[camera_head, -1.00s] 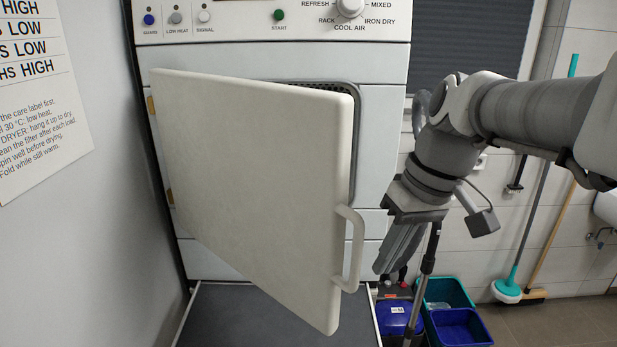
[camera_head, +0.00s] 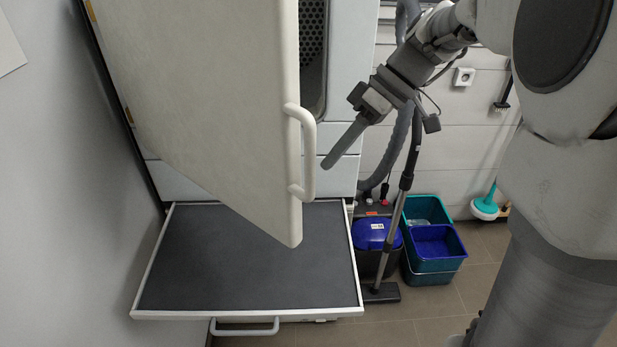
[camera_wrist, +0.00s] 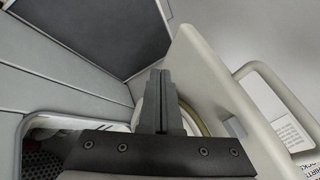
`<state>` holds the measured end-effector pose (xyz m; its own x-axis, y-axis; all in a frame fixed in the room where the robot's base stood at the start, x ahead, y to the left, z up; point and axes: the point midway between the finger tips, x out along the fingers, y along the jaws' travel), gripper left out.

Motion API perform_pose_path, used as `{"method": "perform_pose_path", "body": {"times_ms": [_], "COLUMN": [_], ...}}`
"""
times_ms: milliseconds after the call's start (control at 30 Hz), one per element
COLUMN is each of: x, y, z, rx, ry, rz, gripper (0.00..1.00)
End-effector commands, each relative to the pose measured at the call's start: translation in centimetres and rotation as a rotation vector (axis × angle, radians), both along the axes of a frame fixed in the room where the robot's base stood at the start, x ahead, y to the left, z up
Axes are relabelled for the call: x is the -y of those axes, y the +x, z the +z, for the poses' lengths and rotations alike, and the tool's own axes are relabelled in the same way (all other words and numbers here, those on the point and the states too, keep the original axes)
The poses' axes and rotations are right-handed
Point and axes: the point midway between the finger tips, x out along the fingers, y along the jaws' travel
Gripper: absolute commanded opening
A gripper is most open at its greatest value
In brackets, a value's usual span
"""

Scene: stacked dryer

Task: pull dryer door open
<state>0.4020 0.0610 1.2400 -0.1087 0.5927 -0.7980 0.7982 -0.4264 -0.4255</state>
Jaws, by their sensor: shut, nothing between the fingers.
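The cream dryer door (camera_head: 205,80) stands partly open, hinged at left, its free edge swung out toward me. Its bar handle (camera_head: 308,150) is on the outer face near that edge. The dryer front (camera_head: 350,60) and part of the perforated drum opening (camera_head: 313,35) show behind it. My gripper (camera_head: 328,164) is shut and empty, just right of the handle and apart from it. In the wrist view, my closed fingers (camera_wrist: 160,76) point along the gap between the dryer front and the door (camera_wrist: 215,95). The handle (camera_wrist: 270,85) lies beyond the door's edge, at right.
A pulled-out shelf (camera_head: 250,260) with a dark top sits below the door. A vacuum cleaner (camera_head: 375,240) and teal and blue buckets (camera_head: 435,245) stand on the floor at right. A wall closes off the left side.

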Motion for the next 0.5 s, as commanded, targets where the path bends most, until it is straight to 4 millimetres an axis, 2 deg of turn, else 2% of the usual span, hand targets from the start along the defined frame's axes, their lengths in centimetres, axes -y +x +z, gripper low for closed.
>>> {"method": "perform_pose_path", "body": {"times_ms": [167, 300, 500], "x": [-2.3, -3.6, -4.6], "y": [-0.6, -2.2, -3.3], "z": [-3.0, -2.6, -2.7], "rx": [-0.003, 0.001, 0.001], "ry": [0.000, -0.001, -0.001], "rz": [0.004, 0.002, 0.001], "gripper": [0.00, 0.00, 0.00]}}
